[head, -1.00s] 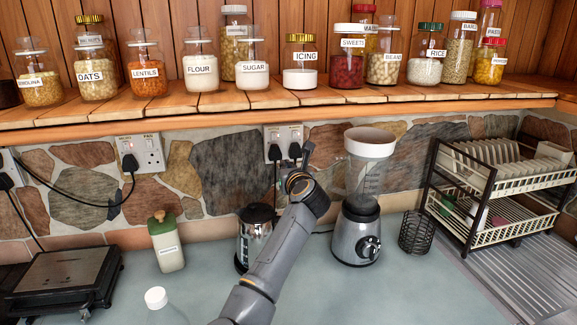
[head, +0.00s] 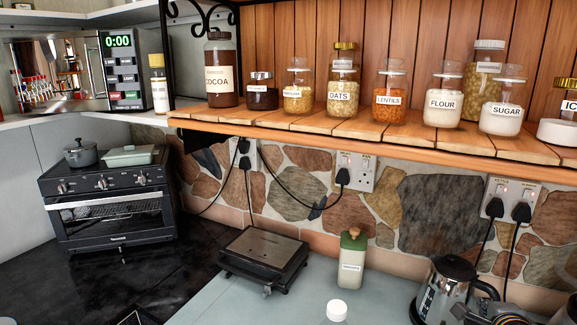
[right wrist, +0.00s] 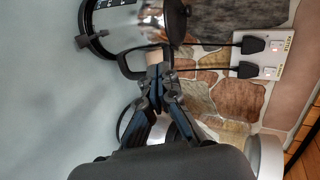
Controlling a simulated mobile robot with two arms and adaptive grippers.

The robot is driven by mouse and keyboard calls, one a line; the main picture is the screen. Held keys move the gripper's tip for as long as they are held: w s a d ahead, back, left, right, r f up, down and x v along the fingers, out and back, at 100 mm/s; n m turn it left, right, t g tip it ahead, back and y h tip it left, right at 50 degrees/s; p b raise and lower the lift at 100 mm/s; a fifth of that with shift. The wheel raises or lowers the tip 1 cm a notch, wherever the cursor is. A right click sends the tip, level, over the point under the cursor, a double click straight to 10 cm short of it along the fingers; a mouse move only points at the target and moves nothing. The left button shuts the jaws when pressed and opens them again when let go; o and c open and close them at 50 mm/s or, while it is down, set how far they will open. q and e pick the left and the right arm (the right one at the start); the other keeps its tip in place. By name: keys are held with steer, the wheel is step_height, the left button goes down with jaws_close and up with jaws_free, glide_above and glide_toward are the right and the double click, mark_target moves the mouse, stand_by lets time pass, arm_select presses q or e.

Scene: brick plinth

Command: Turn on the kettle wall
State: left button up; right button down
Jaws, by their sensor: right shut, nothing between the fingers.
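The double wall socket labelled for the kettle (head: 511,198) is on the stone wall at the right of the head view, with two black plugs in it. It also shows at the upper right of the right wrist view (right wrist: 272,52). Reddish marks show by its switches, but I cannot tell their positions. The steel and black kettle (head: 436,296) stands on the counter below. My right gripper (right wrist: 154,72) is shut and empty, close to the kettle's handle in the wrist view and apart from the socket. I cannot tell whether it touches the handle. My left gripper is out of view.
A shelf (head: 390,138) with several jars runs above the sockets. Another socket (head: 356,172) is on the wall. An oven (head: 110,205) stands far left.

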steer(key=s+a+f+n+g+y, duration=0.2)
steer(key=s+a+f+n+g, duration=0.1)
steer(key=s+a+f+n, duration=0.6)
steer(key=s+a+f+n+g+y, duration=0.1)
steer(key=s+a+f+n+g, duration=0.25)
steer(key=s+a+n, duration=0.45)
steer(key=s+a+f+n+g+y, duration=0.2)
steer(key=s+a+f+n, duration=0.4)
steer(key=s, duration=0.6)
step_height(320, 180, down, 31)
steer(key=s+d+g+b, duration=0.1)
steer(key=b, duration=0.3)
steer(key=s+d+f+g+b, duration=0.1)
steer(key=s+d+f+b, duration=0.2)
steer(key=s+f, duration=1.4)
step_height(320, 180, down, 2)
steer(key=shift+f+b, duration=0.15)
steer(key=shift+b, duration=0.2)
